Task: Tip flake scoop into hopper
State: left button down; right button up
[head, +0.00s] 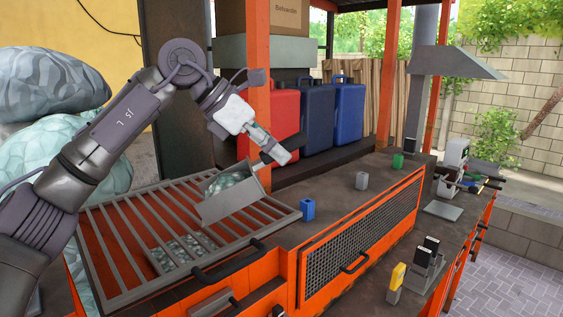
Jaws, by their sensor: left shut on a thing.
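A grey metal flake scoop (232,204) holds pale green flakes (226,181) and sits over the right part of the hopper grate (109,250). The scoop looks tilted. Whether it touches the bars I cannot tell. My left gripper (272,150) reaches in above and right of the scoop, shut on its handle, which the fingers mostly hide. The hopper is an orange box under grey bars, and some flakes (180,252) show below the bars. My right gripper is not in view.
Small blue (307,209), grey (361,180) and green (397,160) blocks stand on the dark bench right of the hopper. Red (284,112) and blue (349,108) jerrycans stand behind. An orange post (258,110) rises behind my gripper. Stuffed sacks (70,160) sit at left.

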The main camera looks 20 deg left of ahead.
pick_arm(q)
jog(key=shift+s+a+r+h+b, duration=0.1)
jog(key=shift+a+r+h+b, duration=0.1)
jog(key=shift+a+h+b, duration=0.3)
jog(key=shift+r+t+b, duration=0.25)
jog(key=shift+t+b, duration=0.05)
jog(key=shift+b, duration=0.1)
jog(key=a+h+b, duration=0.1)
jog(key=s+a+r+t+b, duration=0.1)
jog(key=b, duration=0.1)
jog(key=shift+s+a+r+h, duration=0.15)
jog(key=shift+s+h, duration=0.1)
jog(key=shift+h, duration=0.15)
jog(key=shift+s+a+r+t+h+b, duration=0.25)
jog(key=shift+s+a+r+h+b, duration=0.15)
jog(key=shift+a+b, duration=0.35)
jog(key=shift+s+a+r+t+h+b, duration=0.35)
jog(key=shift+a+h+b, duration=0.2)
jog(key=shift+b, duration=0.45)
jog(key=shift+s+a+r+t+h+b, duration=0.2)
jog(key=shift+s+a+r+h+b, duration=0.2)
jog(key=shift+a+b, duration=0.35)
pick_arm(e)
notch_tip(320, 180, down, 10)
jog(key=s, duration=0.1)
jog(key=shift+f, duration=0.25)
